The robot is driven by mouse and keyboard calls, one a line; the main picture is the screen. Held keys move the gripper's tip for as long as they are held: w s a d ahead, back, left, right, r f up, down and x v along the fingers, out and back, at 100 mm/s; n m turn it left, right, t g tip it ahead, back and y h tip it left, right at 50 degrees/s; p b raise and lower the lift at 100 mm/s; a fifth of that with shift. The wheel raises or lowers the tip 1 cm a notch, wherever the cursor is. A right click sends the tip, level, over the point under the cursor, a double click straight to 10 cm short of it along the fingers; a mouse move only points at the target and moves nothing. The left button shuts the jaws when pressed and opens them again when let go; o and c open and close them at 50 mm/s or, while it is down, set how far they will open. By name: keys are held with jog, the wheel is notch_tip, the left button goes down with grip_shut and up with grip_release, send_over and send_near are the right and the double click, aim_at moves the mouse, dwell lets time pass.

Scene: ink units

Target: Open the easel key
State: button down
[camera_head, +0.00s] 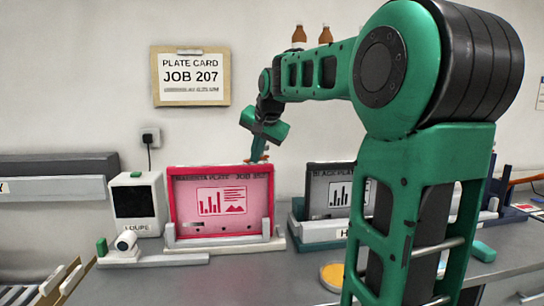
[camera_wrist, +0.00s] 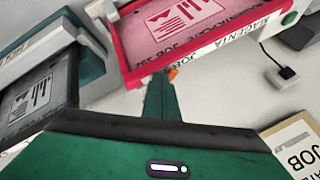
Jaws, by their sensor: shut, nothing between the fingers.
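A magenta framed plate (camera_head: 221,200) stands upright in a pale easel stand (camera_head: 221,243) on the counter. It also shows upside down at the top of the wrist view (camera_wrist: 180,25). My green gripper (camera_head: 259,153) points down just above the plate's top edge, right of its middle. Its fingers (camera_wrist: 162,95) are shut with nothing between them. A small orange piece (camera_wrist: 173,72) shows beside the fingertips, near the plate's top edge. It may be the easel key, but I cannot tell, nor whether the fingers touch it.
A black plate (camera_head: 337,190) stands in a second easel to the right, partly behind my arm. A white loupe box (camera_head: 137,204) stands left of the magenta plate. A job card (camera_head: 190,92) hangs on the wall. The counter in front is partly clear.

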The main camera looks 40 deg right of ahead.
dwell(0.5)
jog(key=s+a+f+v, duration=0.1)
jog(key=s+f+v, duration=0.1)
jog(key=v, duration=1)
jog(key=w+d+f+m, duration=0.1)
jog(key=f, duration=0.1)
jog(key=w+d+f+m+h, duration=0.1)
jog(key=w+d+f, duration=0.1)
jog(key=f, duration=0.1)
jog(key=w+d+f, duration=0.1)
jog(key=w+f, duration=0.1)
jog(key=f, duration=0.1)
jog(key=shift+w+d+m+g+h, duration=0.15)
jog(key=shift+d+m+g+h, duration=0.15)
jog(key=shift+m+g+h, duration=0.1)
jog(key=shift+w+a+r, duration=0.1)
jog(key=shift+w, duration=0.5)
jog(key=shift+w+a+r, duration=0.1)
jog(key=shift+w, duration=1.15)
